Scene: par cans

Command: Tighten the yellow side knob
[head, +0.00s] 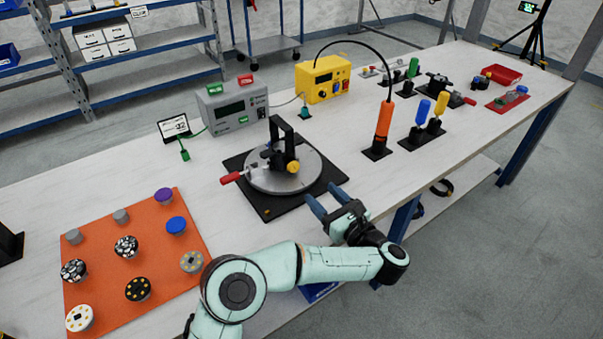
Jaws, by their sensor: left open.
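The yellow side knob (293,167) is on a black fixture (282,140) with an upright frame. The fixture stands on a round grey metal plate (262,182), which rests on a square black base (330,182) on the table. A red-handled lever (231,178) sticks out to the left of the plate. My left gripper (323,195) is open and empty. Its blue fingers are at the front right edge of the base, to the right of and nearer than the knob, apart from it. My right gripper is not in view.
An orange mat (150,222) with several round knob-like parts lies at the left. A grey meter box (232,107) and a yellow station (322,78) stand behind. An orange-handled tool (384,122) stands upright to the right. The table's front right is mostly clear.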

